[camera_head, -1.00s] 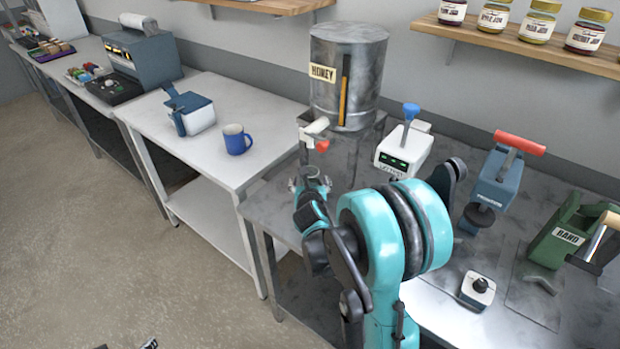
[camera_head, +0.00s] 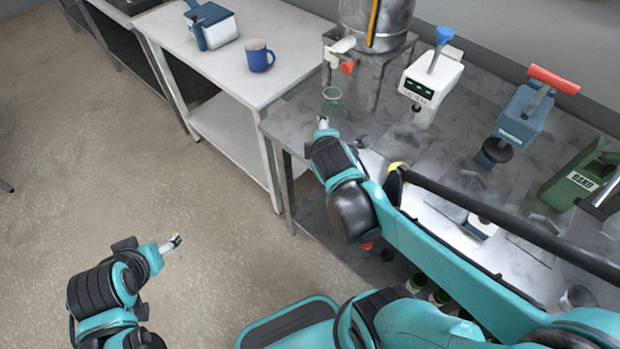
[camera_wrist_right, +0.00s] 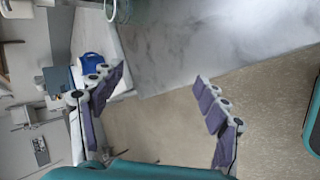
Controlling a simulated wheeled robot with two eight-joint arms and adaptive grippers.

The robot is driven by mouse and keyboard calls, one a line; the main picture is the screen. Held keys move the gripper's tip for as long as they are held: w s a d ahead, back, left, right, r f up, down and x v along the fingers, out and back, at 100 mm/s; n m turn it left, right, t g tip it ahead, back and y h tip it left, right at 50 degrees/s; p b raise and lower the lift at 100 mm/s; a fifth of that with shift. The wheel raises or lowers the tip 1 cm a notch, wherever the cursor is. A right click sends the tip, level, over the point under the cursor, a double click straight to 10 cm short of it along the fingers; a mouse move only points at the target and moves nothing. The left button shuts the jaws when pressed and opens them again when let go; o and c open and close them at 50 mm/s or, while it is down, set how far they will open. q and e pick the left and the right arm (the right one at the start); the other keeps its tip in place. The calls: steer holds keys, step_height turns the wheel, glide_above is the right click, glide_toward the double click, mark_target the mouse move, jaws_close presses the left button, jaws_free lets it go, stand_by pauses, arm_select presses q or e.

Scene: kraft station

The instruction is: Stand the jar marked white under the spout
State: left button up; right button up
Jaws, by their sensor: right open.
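A clear, greenish glass jar (camera_head: 332,103) stands upright on the metal table near its left edge, below the honey tank's white spout (camera_head: 341,45) with its red handle (camera_head: 347,67). I see no white mark on it, and cannot tell if it is exactly centred under the spout. My right gripper (camera_head: 322,123) is just in front of the jar. In the right wrist view the right gripper (camera_wrist_right: 158,85) has its fingers wide apart with nothing between them; part of the jar (camera_wrist_right: 118,10) shows at the top edge. My left gripper (camera_head: 173,243) is over the floor, too small to read.
The honey tank (camera_head: 378,22) stands on a metal stand behind the jar. A white device with a blue lever (camera_head: 428,88), a blue press with a red handle (camera_head: 518,122) and a green band tool (camera_head: 578,180) stand rightward. A blue mug (camera_head: 258,56) is on the white table.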

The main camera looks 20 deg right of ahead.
steer(key=s+a+m+g+y, duration=0.2)
steer(key=s+a+m, duration=0.6)
steer(key=m, duration=0.5)
steer(key=s+y, duration=0.1)
steer(key=s, duration=0.1)
steer(key=shift+s+a+f+y, duration=0.2)
steer(key=shift+s+a+y, duration=0.05)
steer(key=shift+s+y, duration=0.15)
